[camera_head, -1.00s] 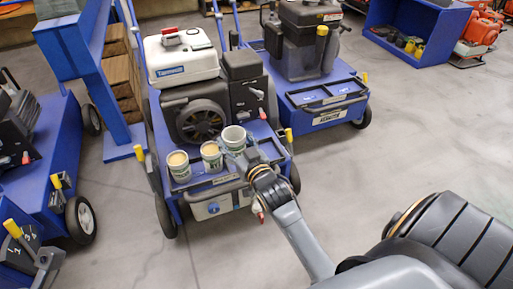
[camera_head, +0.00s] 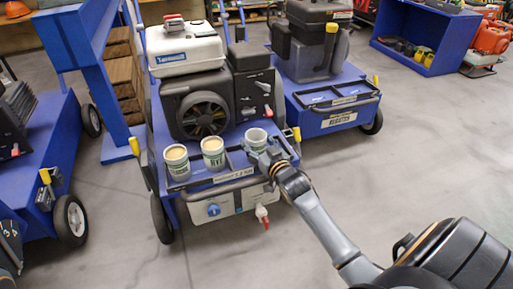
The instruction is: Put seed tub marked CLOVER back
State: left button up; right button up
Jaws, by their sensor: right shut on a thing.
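Three white seed tubs are at the front of the blue aerator (camera_head: 203,92). The left tub (camera_head: 176,164) and the middle tub (camera_head: 213,154) stand in the tray (camera_head: 199,184) and hold pale tan contents. The middle label seems to read RYE; the left label is too small to read. My right gripper (camera_head: 268,155) is shut on the right tub (camera_head: 256,140), which is upright and looks greyish inside. The fingers hide its lower front and its label. I cannot tell whether its base touches the tray. My left gripper is out of view.
A black handle bar (camera_head: 220,187) runs along the tray's front, with a red-handled valve (camera_head: 263,215) below. The engine (camera_head: 202,113) stands behind the tubs. Another blue aerator (camera_head: 332,118) is at the right, and a blue shelf (camera_head: 420,45) is beyond.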

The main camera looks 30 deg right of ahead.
jog(key=shift+f, duration=0.1)
jog(key=shift+f, duration=0.1)
jog(key=o, duration=1.3)
